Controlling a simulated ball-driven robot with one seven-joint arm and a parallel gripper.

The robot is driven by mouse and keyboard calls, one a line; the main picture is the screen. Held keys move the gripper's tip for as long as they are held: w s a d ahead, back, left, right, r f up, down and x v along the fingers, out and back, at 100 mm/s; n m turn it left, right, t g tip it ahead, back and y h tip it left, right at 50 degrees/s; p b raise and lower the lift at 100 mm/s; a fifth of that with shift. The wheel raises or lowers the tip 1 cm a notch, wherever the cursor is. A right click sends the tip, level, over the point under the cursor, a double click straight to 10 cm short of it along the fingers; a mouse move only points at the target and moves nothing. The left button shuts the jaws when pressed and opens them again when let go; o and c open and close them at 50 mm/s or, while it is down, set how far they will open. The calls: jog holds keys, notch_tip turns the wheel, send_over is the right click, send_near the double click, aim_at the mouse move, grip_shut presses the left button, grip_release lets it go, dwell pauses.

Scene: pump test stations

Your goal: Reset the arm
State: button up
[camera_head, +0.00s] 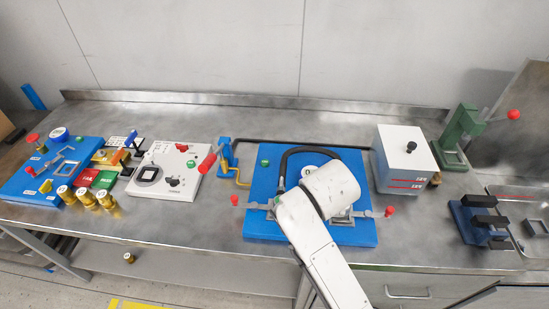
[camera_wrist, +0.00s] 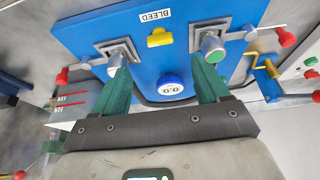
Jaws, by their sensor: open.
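My white arm (camera_head: 320,215) reaches in from the bottom of the head view and covers the middle of the blue test plate (camera_head: 262,220). The gripper is hidden under the arm there. In the wrist view, my gripper (camera_wrist: 160,85) has its two green fingers wide apart with nothing between them. It is over the blue plate (camera_wrist: 185,40), near a round gauge (camera_wrist: 170,86). The left fingertip is close to a silver fitting (camera_wrist: 117,60) in a clamp. The right one is close to another silver fitting (camera_wrist: 212,47). I cannot tell whether they touch.
A white panel (camera_head: 165,170) with a red-handled lever (camera_head: 208,160) is left. Several brass cylinders (camera_head: 87,198) stand near the front edge. One brass piece (camera_head: 129,258) lies below.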

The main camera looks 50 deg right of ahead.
jog(key=s+a+f+n+y+b, duration=0.1)
jog(key=s+a+f+n+b, duration=0.1)
jog(key=s+a+f+n, duration=0.2)
jog(key=s+a+f+n+g+y+b, duration=0.1)
jog(key=s+a+f+n, duration=0.3)
jog(key=f, duration=0.6)
jog(key=s+n+y+b, duration=0.1)
jog(key=s+n, duration=0.1)
jog(key=s, duration=0.1)
jog(key=shift+s+f+g+b, duration=0.2)
jog(key=shift+f+g+b, duration=0.1)
